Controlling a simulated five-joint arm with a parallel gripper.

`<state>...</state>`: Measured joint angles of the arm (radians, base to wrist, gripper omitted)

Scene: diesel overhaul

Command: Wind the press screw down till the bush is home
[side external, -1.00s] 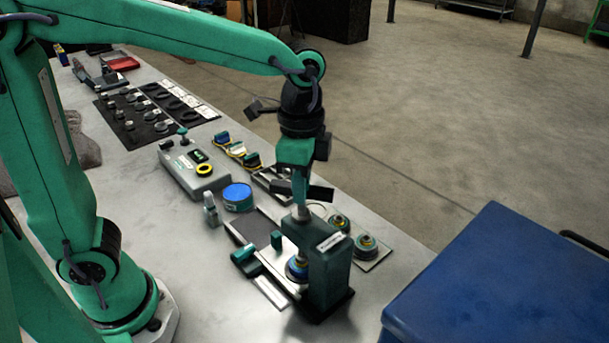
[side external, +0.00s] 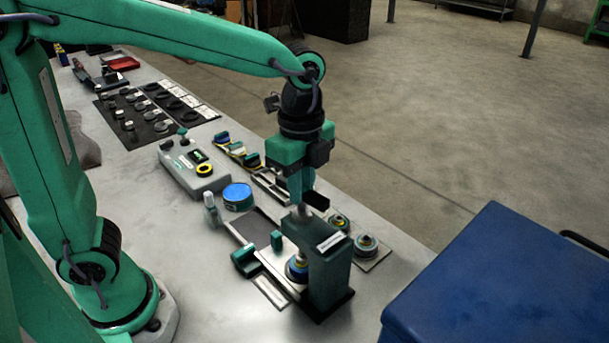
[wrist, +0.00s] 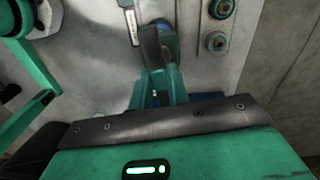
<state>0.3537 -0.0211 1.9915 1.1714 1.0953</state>
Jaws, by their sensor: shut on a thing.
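The green press (side external: 328,268) stands upright on the bench, with a pale label on its head. My gripper (side external: 308,200) points down at the top of the press and is shut on the press screw (side external: 302,214); its jaws hide most of the screw top. Under the press head sits a blue round piece with a metal top, likely the bush (side external: 297,267); the press partly covers it, and I cannot tell how deep it is seated. In the wrist view my gripper's fingers (wrist: 158,85) are close together, and the screw is hard to make out.
Two round stepped parts (side external: 365,246) stand on a plate right of the press. A blue round tin (side external: 238,196), a grey control box (side external: 194,170) and a dark mat of parts (side external: 150,112) lie further back. A blue bin (side external: 500,280) is at the right.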

